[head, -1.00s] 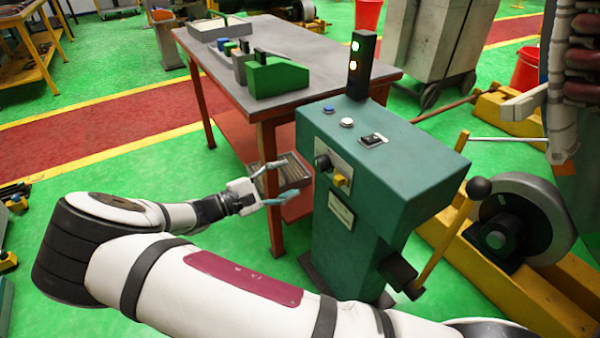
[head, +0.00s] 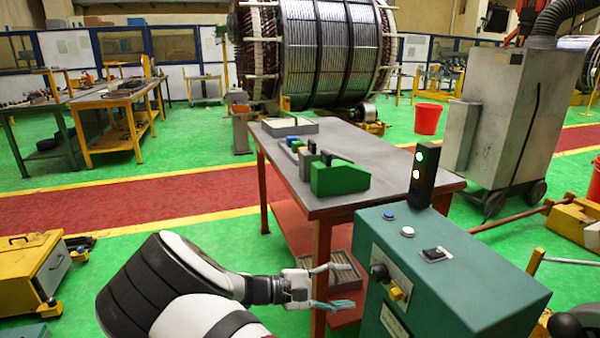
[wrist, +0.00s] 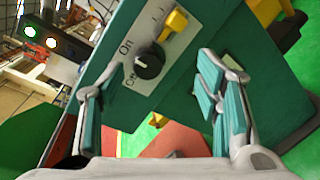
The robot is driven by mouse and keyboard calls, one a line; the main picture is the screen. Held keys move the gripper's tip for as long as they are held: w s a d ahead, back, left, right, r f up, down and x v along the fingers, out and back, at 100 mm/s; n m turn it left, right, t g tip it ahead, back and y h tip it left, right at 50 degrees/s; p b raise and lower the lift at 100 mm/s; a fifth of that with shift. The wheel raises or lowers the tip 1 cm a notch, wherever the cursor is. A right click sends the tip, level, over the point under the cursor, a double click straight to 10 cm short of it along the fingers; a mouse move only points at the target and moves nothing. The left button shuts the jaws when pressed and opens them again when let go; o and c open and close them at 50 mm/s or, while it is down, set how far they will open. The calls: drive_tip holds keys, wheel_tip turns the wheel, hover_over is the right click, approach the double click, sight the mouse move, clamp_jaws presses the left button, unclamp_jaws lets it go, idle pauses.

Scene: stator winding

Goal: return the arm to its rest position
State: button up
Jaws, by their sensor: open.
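My gripper (head: 335,286) is open and empty in the head view, just left of the green control cabinet (head: 465,270). Its fingers point right, toward the cabinet's panel. In the wrist view the two teal-padded fingers (wrist: 165,95) stand wide apart. Between and beyond them is the panel with a black rotary knob (wrist: 149,64) and a yellow switch (wrist: 174,22). The fingers appear apart from the knob. My arm is bent at the lower left of the head view.
A grey-topped table (head: 390,165) with a green block (head: 340,178) stands behind the gripper. A tray (head: 345,268) lies on its lower shelf. A signal light (head: 423,172) on the cabinet shows lit lamps.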

drive_tip(key=s+d+r+m+g+y, duration=0.3)
drive_tip(key=s+d+r+y, duration=0.25)
drive_tip(key=s+r, duration=0.2)
drive_tip(key=s+d+r+m+g+y, duration=0.35)
drive_tip(key=s+r+y, duration=0.3)
drive_tip(key=s, duration=0.25)
drive_tip(key=s+r+m+t+y, duration=0.1)
drive_tip(key=s+r+t+y, duration=0.15)
drive_tip(key=s, duration=0.75)
drive_tip(key=s+r+m+t+y, duration=0.2)
drive_tip(key=s+r+t, duration=0.15)
drive_tip(key=s, duration=0.65)
wheel_tip(320, 180, up, 15)
drive_tip(key=t+p, duration=0.2)
drive_tip(key=p, duration=1.1)
drive_tip(key=shift+w+r, duration=0.15)
drive_tip(key=shift+r, duration=0.05)
